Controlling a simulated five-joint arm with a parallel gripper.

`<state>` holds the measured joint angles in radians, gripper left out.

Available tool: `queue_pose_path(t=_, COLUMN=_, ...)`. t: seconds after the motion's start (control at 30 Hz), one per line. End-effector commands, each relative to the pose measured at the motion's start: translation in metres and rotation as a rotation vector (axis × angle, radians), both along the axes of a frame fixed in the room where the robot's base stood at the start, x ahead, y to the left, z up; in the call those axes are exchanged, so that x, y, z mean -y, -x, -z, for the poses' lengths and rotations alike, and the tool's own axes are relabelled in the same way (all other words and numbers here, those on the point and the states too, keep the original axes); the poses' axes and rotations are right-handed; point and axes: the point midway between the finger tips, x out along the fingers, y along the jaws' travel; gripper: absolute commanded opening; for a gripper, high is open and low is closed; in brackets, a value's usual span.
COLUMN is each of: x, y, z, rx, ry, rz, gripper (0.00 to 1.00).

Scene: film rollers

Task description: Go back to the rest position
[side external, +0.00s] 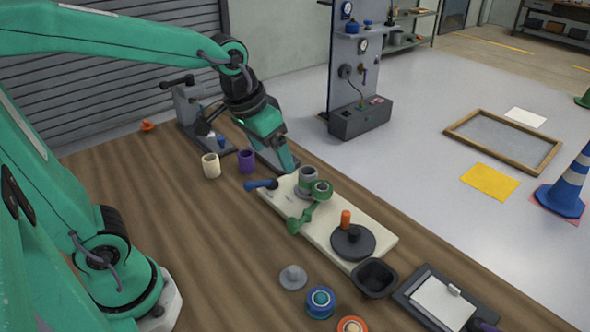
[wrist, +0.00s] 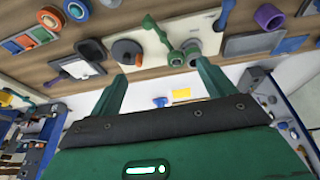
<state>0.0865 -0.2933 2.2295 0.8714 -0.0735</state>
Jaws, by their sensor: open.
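My teal gripper (side external: 286,160) is above the back end of a cream board (side external: 340,222) on the wooden bench. In the wrist view its two fingers are spread with nothing between the tips (wrist: 162,80). A grey roller (side external: 305,182) and a green roller part (side external: 321,190) with a green lever (side external: 300,222) stand on the board, just in front of the gripper. They also show in the wrist view, the grey roller (wrist: 190,46) close to the right finger. A dark disc with an orange handle (side external: 346,220) is on the board's front part.
A purple cup (side external: 246,161) and a cream cup (side external: 211,166) stand left of the gripper. A grey machine (side external: 190,103) is behind them. A black bowl (side external: 374,279), clipboard (side external: 441,301) and several discs (side external: 320,301) lie at the front. The bench's left middle is clear.

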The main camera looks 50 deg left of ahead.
Motion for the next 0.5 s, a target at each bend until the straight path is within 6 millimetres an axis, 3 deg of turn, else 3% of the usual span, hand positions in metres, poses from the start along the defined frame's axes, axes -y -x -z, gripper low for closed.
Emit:
queue_pose_path(t=0.23, x=-0.014, y=0.042, z=-0.012, rx=0.069, ry=-0.006, rz=-0.009, gripper=0.82)
queue_pose_path(t=0.5, x=-0.024, y=0.081, z=-0.013, rx=0.131, ry=-0.016, rz=-0.017, gripper=0.82)
